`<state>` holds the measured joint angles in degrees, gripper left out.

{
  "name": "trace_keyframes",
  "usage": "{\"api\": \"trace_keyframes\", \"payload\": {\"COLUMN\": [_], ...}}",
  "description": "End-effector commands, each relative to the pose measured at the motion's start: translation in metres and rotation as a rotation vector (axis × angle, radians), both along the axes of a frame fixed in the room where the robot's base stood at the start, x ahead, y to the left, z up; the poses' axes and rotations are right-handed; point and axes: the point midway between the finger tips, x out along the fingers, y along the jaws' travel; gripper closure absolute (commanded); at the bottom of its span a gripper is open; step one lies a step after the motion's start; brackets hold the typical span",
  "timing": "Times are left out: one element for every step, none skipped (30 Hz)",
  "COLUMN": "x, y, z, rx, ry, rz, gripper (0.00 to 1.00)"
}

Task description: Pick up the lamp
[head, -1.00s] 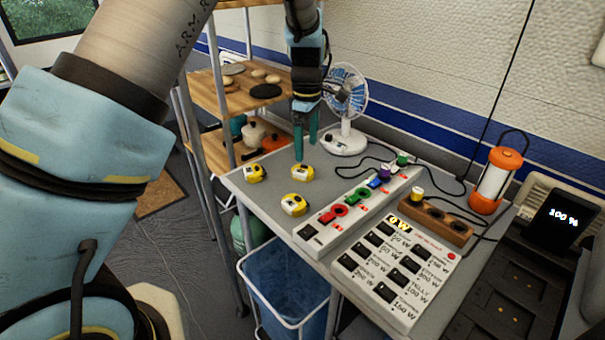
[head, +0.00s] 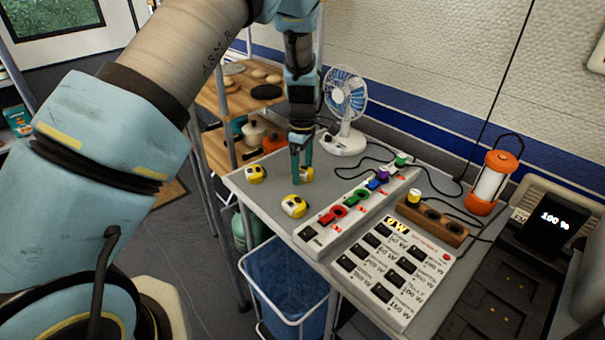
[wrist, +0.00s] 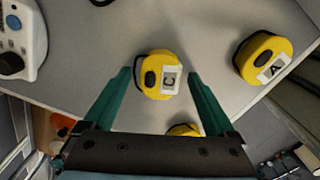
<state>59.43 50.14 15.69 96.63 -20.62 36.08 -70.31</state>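An orange lantern-style lamp (head: 490,180) with a pale middle and a dark handle stands upright at the table's back right, well apart from my gripper. My gripper (head: 301,181) points down at the table's left end, over a yellow rounded device (head: 308,175) that the fingers partly hide in the head view. In the wrist view, my gripper (wrist: 158,75) is open, with its green fingers spread on either side of a yellow device marked C (wrist: 148,66). I cannot tell whether either finger touches it.
Another yellow device marked A (wrist: 265,57) lies to the right in the wrist view; part of a third (wrist: 184,130) shows behind the gripper. A white fan (head: 345,110), power strip (head: 318,237) and switch panel (head: 390,305) share the table (head: 262,205).

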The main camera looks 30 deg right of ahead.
Motion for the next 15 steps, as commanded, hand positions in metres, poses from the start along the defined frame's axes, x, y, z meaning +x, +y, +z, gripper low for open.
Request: {"api": "trace_keyframes", "payload": {"x": [0.0, -0.0001, -0.0001, -0.0001, -0.0001, -0.0001, -0.0001, -0.0001, -0.0001, -0.0001, -0.0001, -0.0001, -0.0001, 0.0, -0.0001], "y": [0.0, -0.0001, -0.0001, -0.0001, -0.0001, -0.0001, -0.0001, -0.0001, -0.0001, -0.0001, -0.0001, -0.0001, -0.0001, 0.0, -0.0001], "z": [0.0001, 0.0002, 0.0002, 0.0002, 0.0003, 0.0003, 0.0003, 0.0003, 0.0003, 0.0004, 0.0004, 0.0004, 0.0004, 0.0004, 0.0004], "rx": [0.0, 0.0, 0.0, 0.0, 0.0, 0.0, 0.0, 0.0, 0.0, 0.0, 0.0, 0.0, 0.0, 0.0, 0.0], "ry": [0.0, 0.0, 0.0, 0.0, 0.0, 0.0, 0.0, 0.0, 0.0, 0.0, 0.0, 0.0, 0.0, 0.0, 0.0], "rz": [0.0, 0.0, 0.0, 0.0, 0.0, 0.0, 0.0, 0.0, 0.0, 0.0, 0.0, 0.0, 0.0, 0.0, 0.0], "gripper": [0.16, 0.2, 0.24, 0.28, 0.31, 0.35, 0.39, 0.42, 0.47, 0.5, 0.53, 0.58, 0.61, 0.65, 0.69]}}
